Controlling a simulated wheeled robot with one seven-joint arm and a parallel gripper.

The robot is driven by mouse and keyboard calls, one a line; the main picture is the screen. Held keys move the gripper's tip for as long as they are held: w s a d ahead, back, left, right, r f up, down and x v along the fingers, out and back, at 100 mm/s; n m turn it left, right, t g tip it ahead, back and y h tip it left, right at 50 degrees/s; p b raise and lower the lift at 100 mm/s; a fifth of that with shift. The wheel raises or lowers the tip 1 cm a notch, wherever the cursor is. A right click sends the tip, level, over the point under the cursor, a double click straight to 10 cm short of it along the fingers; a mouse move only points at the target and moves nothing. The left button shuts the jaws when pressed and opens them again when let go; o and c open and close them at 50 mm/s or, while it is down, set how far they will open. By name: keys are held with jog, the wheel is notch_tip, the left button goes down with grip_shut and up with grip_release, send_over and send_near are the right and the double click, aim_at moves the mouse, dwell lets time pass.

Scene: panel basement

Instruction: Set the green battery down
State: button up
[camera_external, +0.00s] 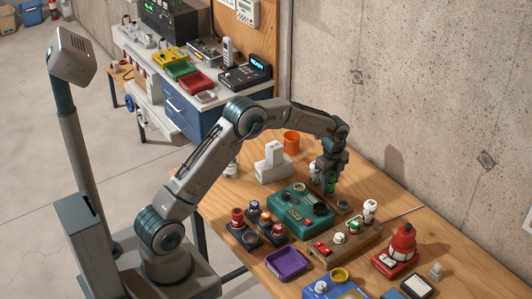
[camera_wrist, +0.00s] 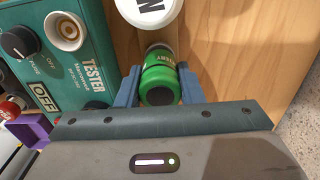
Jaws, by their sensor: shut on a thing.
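The green battery (camera_wrist: 160,82) is between the two blue fingers of my gripper (camera_wrist: 160,90) in the wrist view, seen nearly end-on with lettering on its side. In the external view my gripper (camera_external: 327,186) points down over the wooden table, just behind the teal tester box. The fingers are shut on the battery, which shows only as a small green patch there. I cannot tell whether its lower end touches the table.
The teal tester (camera_external: 301,212) is close by; a white round top marked N (camera_wrist: 150,9) is just beyond the battery. A dark holder (camera_external: 248,237), purple tray (camera_external: 286,264), brown switch box (camera_external: 340,241) and red beacon (camera_external: 403,243) stand nearer. Bare wood (camera_wrist: 232,50) lies to the right.

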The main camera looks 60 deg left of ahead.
jog(key=shift+f+b, duration=0.45)
jog(key=shift+f, duration=0.2)
jog(key=o, duration=1.1)
jog(key=shift+c, duration=0.2)
jog(key=shift+r, duration=0.15)
